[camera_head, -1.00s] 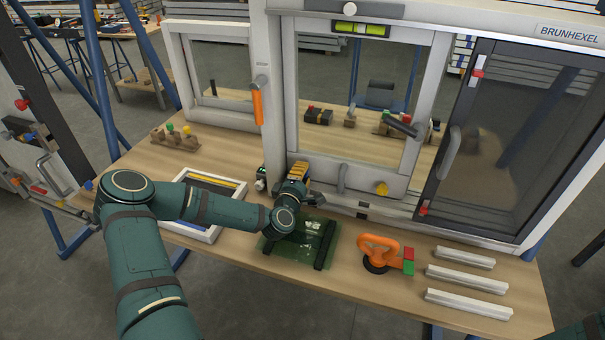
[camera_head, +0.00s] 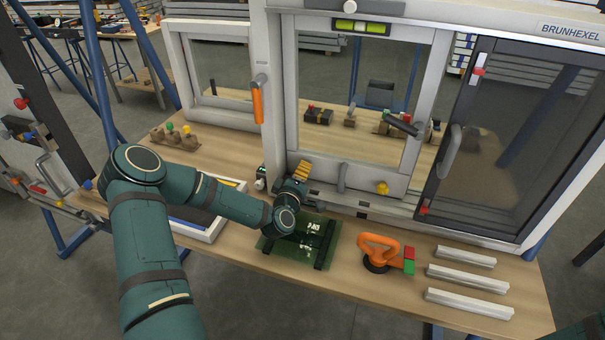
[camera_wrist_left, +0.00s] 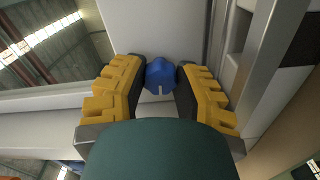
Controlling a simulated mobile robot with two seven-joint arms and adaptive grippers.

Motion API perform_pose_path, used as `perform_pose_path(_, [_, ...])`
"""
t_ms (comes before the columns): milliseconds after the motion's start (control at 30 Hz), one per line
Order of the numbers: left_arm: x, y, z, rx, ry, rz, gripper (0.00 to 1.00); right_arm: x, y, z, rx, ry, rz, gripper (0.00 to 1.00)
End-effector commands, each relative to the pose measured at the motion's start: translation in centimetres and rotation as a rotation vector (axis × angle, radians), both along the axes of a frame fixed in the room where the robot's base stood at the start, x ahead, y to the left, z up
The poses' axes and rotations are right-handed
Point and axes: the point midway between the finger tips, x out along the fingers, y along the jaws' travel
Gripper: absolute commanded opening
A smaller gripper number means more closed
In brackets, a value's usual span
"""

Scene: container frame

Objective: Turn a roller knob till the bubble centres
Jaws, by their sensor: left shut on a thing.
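A blue roller knob (camera_wrist_left: 160,76) sits between the yellow-padded fingers of my left gripper (camera_wrist_left: 158,92) in the left wrist view, and the gripper is shut on it. In the head view my left gripper (camera_head: 303,178) is at the lower left corner of the pale window frame (camera_head: 289,90), and it hides the blue knob there. A yellow knob (camera_head: 382,188) sits at the frame's lower right, untouched. A yellow-green level vial (camera_head: 361,28) is on the frame's top rail; its bubble is too small to place surely. My right gripper is out of view.
A dark green glass pane (camera_head: 325,262) lies under my left wrist. An orange suction lifter (camera_head: 380,250) and pale profile strips (camera_head: 468,301) lie to its right. A dark-framed sash (camera_head: 500,140) stands at the right. A tray (camera_head: 205,232) is behind my left forearm.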

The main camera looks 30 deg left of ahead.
Motion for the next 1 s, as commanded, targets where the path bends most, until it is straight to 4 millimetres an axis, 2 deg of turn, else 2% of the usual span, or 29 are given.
perform_pose_path(167, [0.1,0.0,0.2,0.000,-0.004,-0.001,0.00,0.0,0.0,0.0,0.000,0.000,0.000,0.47])
perform_pose_path(200, [0.1,0.0,0.2,0.000,-0.004,-0.001,0.46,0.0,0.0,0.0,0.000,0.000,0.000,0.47])
perform_pose_path(267, [0.1,0.0,0.2,0.000,-0.004,-0.001,0.65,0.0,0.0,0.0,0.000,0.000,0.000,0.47])
perform_pose_path(767, [-0.2,0.0,-0.2,-0.003,0.006,0.000,0.65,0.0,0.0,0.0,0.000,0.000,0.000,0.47])
perform_pose_path(867, [-0.8,-0.2,-0.3,-0.003,0.006,-0.001,0.65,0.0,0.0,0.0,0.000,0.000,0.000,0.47])
perform_pose_path(1000, [-2.6,-0.6,-0.3,-0.005,0.008,-0.001,0.65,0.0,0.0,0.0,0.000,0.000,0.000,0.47])
